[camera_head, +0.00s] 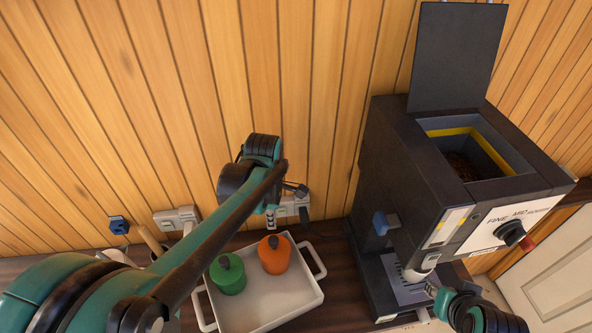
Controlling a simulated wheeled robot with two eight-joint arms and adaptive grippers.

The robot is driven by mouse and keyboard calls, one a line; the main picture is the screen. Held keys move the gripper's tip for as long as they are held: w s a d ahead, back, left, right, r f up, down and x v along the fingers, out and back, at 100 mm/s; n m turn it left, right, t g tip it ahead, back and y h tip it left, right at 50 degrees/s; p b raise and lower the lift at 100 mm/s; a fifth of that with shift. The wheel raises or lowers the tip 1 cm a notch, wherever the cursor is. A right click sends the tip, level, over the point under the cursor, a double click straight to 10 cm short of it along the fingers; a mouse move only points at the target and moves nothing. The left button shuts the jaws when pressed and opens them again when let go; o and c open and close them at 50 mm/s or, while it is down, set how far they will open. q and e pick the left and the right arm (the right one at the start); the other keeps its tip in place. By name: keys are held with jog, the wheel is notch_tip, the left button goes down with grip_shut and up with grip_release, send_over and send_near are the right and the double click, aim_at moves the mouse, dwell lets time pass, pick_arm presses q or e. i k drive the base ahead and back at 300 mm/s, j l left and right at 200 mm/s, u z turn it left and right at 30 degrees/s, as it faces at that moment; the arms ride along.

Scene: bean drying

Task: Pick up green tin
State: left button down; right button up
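The green tin (229,278), with a darker knob on its lid, stands upright in the left part of a white tray (262,313). An orange tin (274,257) stands close beside it, to the right and a little farther back. My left arm reaches in from the lower left and bends down near the wall. My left gripper (271,217) is above and behind the orange tin, apart from the green tin. Its fingers are small and partly hidden, so their opening is unclear. My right gripper (431,288) is at the lower right by the grinder's spout, its fingers unclear.
A tall dark grinder (400,170) with its lid up and dark contents in its hopper stands right of the tray. Wall sockets (177,219) are behind the tray. A wooden handle (150,240) shows at left, partly behind my arm. Some counter (335,268) is bare between tray and grinder.

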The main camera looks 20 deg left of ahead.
aim_at(234, 290)
jog(key=k, duration=1)
